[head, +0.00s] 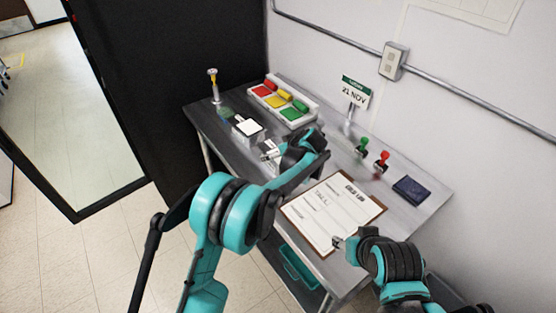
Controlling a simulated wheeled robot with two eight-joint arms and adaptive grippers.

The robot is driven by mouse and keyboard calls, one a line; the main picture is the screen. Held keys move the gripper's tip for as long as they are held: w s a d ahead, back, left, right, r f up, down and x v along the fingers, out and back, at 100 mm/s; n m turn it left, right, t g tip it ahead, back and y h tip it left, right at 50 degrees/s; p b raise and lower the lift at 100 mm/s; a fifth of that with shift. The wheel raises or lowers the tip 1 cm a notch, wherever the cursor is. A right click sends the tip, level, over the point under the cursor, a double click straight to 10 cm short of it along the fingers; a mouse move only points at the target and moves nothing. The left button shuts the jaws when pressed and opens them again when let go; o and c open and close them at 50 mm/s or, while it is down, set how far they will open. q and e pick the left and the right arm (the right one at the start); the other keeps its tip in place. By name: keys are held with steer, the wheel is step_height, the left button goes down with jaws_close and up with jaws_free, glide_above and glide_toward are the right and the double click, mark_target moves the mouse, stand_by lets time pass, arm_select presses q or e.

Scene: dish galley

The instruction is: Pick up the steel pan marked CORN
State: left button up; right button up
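No steel pan and no CORN marking can be made out in the head view. My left gripper (267,151) is over the middle of a grey desk (205,130), and its small fingers are partly lost against the things behind them. My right gripper (339,242) is low at the right, by the lower right edge of a clipboard (312,205). Neither gripper shows clearly whether it is open or shut. My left arm hides part of the desk.
A tray of red, yellow and green blocks (298,113), a sign (354,90), a green stamp (362,146), a red stamp (382,160) and a dark blue pad (409,189) stand on the desk. A teal bin (297,268) is below. Open floor lies left.

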arm_select(q)
steer(key=b+x, duration=0.1)
steer(key=x, duration=0.3)
steer(key=shift+w+f, duration=0.15)
steer(key=shift+f, duration=0.05)
steer(key=shift+r, duration=0.15)
steer(key=shift+c, duration=0.6)
steer(key=c, duration=1.6)
